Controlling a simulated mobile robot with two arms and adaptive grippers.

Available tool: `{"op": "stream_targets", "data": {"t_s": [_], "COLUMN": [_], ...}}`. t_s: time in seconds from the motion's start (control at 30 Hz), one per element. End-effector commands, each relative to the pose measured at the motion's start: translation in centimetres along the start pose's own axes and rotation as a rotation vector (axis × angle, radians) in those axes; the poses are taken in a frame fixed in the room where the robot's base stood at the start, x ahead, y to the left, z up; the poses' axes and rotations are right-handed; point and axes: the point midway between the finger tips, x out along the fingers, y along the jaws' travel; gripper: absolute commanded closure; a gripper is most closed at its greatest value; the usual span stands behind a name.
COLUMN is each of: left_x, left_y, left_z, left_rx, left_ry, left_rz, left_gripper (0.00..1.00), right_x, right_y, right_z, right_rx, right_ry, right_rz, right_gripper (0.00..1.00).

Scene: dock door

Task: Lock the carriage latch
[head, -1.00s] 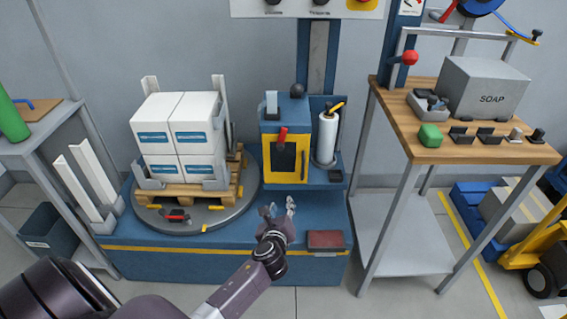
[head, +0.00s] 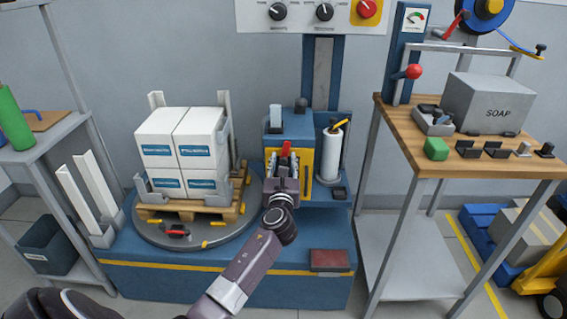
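The carriage (head: 290,121) is a blue box with a yellow-framed front (head: 305,165), on a blue column. Its red latch handle (head: 286,148) shows at the front, tilted up. My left gripper (head: 283,160) is in front of the carriage, just below the red handle. Its two fingers are apart and point up toward the carriage, with the red handle's upper part showing between and above them. I cannot tell whether the fingers touch the handle. The gripper hides much of the carriage's dark front panel. My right gripper is not in view.
A white film roll (head: 329,152) stands right of the carriage. White boxes (head: 182,145) sit on a pallet on the round turntable (head: 150,232), left. A wooden-topped bench (head: 400,125) is on the right. A control panel (head: 300,28) hangs above.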

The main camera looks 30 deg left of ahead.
Motion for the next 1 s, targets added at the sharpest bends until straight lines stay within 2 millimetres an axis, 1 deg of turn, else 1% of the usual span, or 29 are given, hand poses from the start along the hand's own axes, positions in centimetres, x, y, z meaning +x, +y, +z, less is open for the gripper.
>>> {"op": "stream_targets", "data": {"t_s": [0.27, 0.5, 0.57, 0.83, 1.0], "left_x": [0.16, 0.14, 0.14, 0.16, 0.17], "left_y": [0.0, 0.01, 0.04, 0.22, -0.1], "left_z": [-0.04, -0.05, -0.06, -0.15, -0.35], "left_rx": [-0.001, -0.001, -0.001, -0.006, -0.103], "left_ry": [0.001, 0.001, 0.002, 0.003, 0.005], "left_rz": [0.0, 0.0, 0.001, 0.005, 0.008], "left_gripper": [0.69, 0.95, 1.0, 1.0, 1.0], "right_x": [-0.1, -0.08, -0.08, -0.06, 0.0], "right_y": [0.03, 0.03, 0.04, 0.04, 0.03], "right_z": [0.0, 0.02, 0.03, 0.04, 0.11], "right_rx": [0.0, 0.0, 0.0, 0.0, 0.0], "right_ry": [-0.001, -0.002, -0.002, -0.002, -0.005], "right_rz": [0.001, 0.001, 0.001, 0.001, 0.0], "right_gripper": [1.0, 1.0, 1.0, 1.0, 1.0]}}
